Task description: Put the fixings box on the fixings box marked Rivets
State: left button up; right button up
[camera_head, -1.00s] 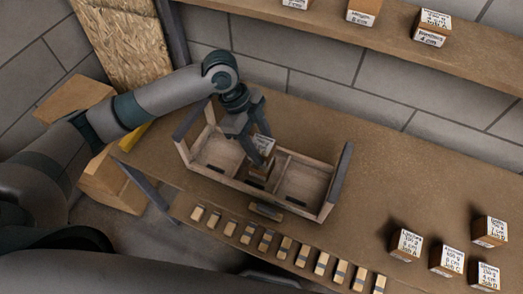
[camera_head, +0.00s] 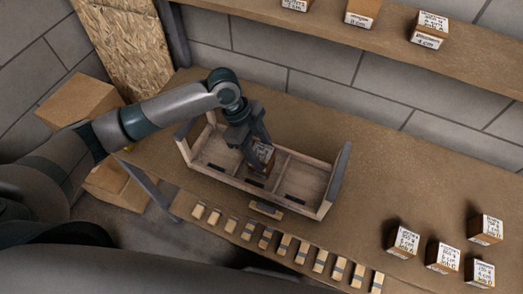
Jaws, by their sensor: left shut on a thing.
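My left gripper (camera_head: 257,158) reaches down into the middle compartment of a wooden divided tray (camera_head: 222,172). It is shut on a fixings box (camera_head: 264,152), a small brown box with a white label. The fingers cover part of this box, and its label is too small to read. Something brown shows just below it in the compartment, probably another box; I cannot tell whether the two touch. No label marked Rivets can be read. My right gripper is not in view.
Several labelled boxes (camera_head: 443,256) stand on the bench at the right. More boxes (camera_head: 429,30) stand on the wall shelf (camera_head: 470,62). Several small blocks (camera_head: 283,247) line the bench's front edge. The tray's left and right compartments look empty.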

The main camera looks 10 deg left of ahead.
pick_arm(q)
jog(key=o, duration=1.2)
jog(key=shift+b+v, duration=1.35)
jog(key=shift+v, duration=4.8)
jog(key=shift+d, duration=0.1)
